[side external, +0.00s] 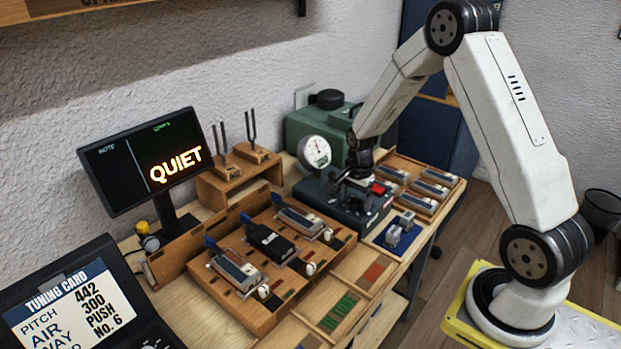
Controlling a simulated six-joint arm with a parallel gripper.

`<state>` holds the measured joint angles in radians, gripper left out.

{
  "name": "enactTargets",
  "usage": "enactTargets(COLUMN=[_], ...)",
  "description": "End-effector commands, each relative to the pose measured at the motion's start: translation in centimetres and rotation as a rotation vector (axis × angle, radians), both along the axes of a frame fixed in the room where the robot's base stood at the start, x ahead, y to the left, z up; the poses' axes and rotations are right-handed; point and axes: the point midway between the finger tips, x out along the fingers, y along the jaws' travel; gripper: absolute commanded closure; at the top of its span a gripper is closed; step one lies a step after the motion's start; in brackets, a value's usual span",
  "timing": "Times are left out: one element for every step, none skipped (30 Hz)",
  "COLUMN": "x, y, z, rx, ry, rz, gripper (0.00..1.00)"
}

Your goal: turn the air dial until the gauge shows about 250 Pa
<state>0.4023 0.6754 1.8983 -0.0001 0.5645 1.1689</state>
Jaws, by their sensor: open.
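A round white gauge (314,152) stands at the back of a dark bench unit (325,203). Its needle is too small to read. My gripper (350,193) is open, pointing down low over this unit, just right of and in front of the gauge. I cannot make out the air dial; the gripper and wrist cover part of the unit's top. I cannot tell whether the fingers touch anything. The tuning card (62,312) at the lower left reads pitch 442, air 300, push, No. 6.
A black display (145,160) shows "QUIET". A wooden tray (225,310) holds several reed-like pieces. Two tuning forks (250,140) stand on a wooden stand behind. A green machine (300,125) is behind the gauge. A tray of metal blocks (455,185) and a blue mat (383,238) lie to the right.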

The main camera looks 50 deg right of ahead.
Motion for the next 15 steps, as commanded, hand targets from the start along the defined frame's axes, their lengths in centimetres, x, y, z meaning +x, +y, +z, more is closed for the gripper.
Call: enactTargets(x=[0.01,0.01,0.0,0.0,0.0,0.0,0.0,-0.01,-0.01,-0.01,-0.01,0.0,0.0,0.0,0.01], y=[0.0,0.0,0.0,0.0,0.0,0.0,0.0,0.0,0.0,0.0,0.0,0.0,0.01,0.01,0.01], z=[0.0,0.0,0.0,0.0,0.0,0.01,0.01,0.01,0.01,0.01,0.01,0.02,0.02,0.02,0.02], rx=[0.0,0.0,0.0,0.0,0.0,0.0,0.0,0.0,0.0,0.0,0.0,0.0,0.0,0.0,0.0], ry=[0.0,0.0,0.0,0.0,0.0,0.0,0.0,0.0,0.0,0.0,0.0,0.0,0.0,0.0,0.0], rz=[0.0,0.0,0.0,0.0,0.0,0.0,0.0,0.0,0.0,0.0,0.0,0.0,0.0,0.0,0.001], gripper=[0.09,0.09,0.09,0.09,0.16,0.29,0.38,0.48,0.6,0.7,0.79,0.92,1.0,1.0,1.0])
